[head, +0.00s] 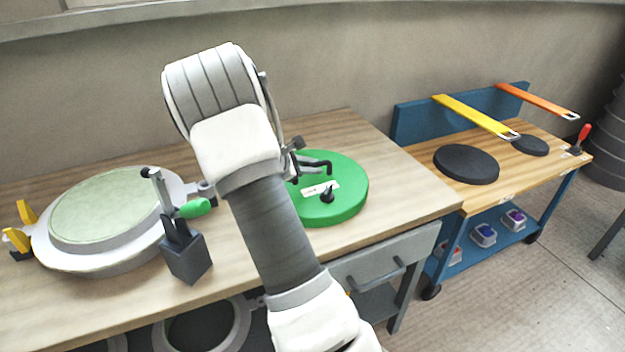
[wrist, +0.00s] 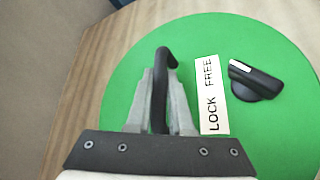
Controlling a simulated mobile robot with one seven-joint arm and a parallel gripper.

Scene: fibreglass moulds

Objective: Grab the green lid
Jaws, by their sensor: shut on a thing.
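The green lid (head: 347,205) is a thick round disc lying on the wooden workbench, right of my arm in the head view. In the wrist view the lid (wrist: 275,140) fills much of the picture. A black bent handle (wrist: 166,56) stands on it, and my gripper (wrist: 160,88) is shut on this handle, one grey finger on each side. A white label (wrist: 209,95) reading "LOCK FREE" and a black knob (wrist: 254,80) with a white mark sit beside the handle. My arm hides the lid's left part in the head view.
A round mould (head: 110,215) with yellow clamps lies on the bench at left, near a dark holder (head: 187,258) with a green-handled tool. A blue cart (head: 480,235) at right carries black discs (head: 466,164) and straps. Bare benchtop surrounds the lid's front.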

